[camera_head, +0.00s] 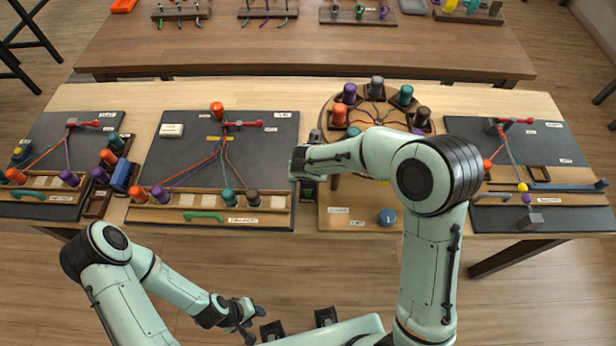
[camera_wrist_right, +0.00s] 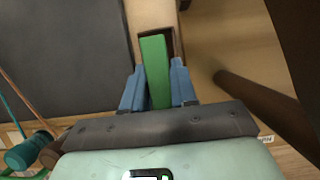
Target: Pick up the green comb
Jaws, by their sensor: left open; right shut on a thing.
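The green comb (camera_wrist_right: 154,62) shows in the right wrist view as a flat green bar between the two blue fingers. My right gripper (camera_wrist_right: 156,88) is shut on it. The comb's far end is at a dark-lined slot in a wooden holder (camera_wrist_right: 178,38); I cannot tell whether it is still inside. In the head view my right gripper (camera_head: 303,172) is at the gap between the middle board and the round braiding stand, and the arm hides part of this spot. My left gripper (camera_head: 254,322) is open and empty, low in front of the table.
The middle dark board (camera_head: 180,150) carries cords, bobbins and a green handle (camera_head: 203,216) at its front. The round stand (camera_head: 340,190) with upright bobbins is just right of my right gripper. A blue comb (camera_head: 122,175) stands at the left. Floor in front is clear.

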